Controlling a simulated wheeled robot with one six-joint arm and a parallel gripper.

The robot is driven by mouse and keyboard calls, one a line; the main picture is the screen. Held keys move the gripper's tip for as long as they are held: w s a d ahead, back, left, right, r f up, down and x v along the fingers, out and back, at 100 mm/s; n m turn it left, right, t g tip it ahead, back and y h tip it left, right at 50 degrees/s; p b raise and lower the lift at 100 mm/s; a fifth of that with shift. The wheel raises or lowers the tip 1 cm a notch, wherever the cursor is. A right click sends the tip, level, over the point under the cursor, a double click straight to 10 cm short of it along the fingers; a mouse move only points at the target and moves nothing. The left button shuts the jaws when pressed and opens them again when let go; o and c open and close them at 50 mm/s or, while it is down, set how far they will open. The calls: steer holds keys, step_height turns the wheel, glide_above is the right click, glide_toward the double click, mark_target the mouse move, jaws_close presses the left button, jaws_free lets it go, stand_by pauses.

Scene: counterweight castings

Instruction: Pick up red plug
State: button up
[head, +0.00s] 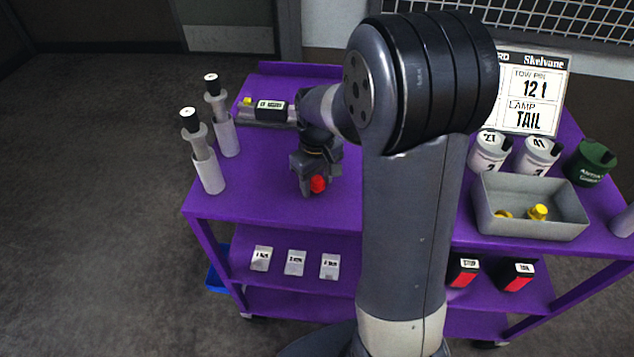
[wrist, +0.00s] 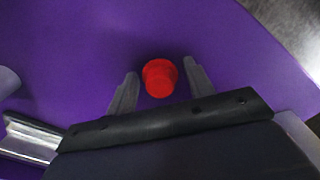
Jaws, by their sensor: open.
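The red plug (head: 318,184) stands on the purple cart top near its front edge, partly hidden by my gripper in the head view. In the wrist view the red plug (wrist: 160,77) shows as a round red piece between the two fingertips. My gripper (wrist: 155,84) is open, with one finger on each side of the plug and a visible gap to both. In the head view my gripper (head: 316,180) points down at the plug.
A grey bin (head: 530,207) with yellow pieces stands at the right. Two grey posts (head: 208,170) stand at the left edge. A black labelled block (head: 271,110) sits behind my gripper. White canisters (head: 490,152), a green canister (head: 590,162) and a sign (head: 530,95) stand back right.

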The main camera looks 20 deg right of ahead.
mark_target(317, 178)
steer(key=c, duration=0.8)
steer(key=shift+r, duration=0.1)
step_height(317, 178, up, 10)
steer(key=shift+f, duration=0.1)
stand_by(0.4)
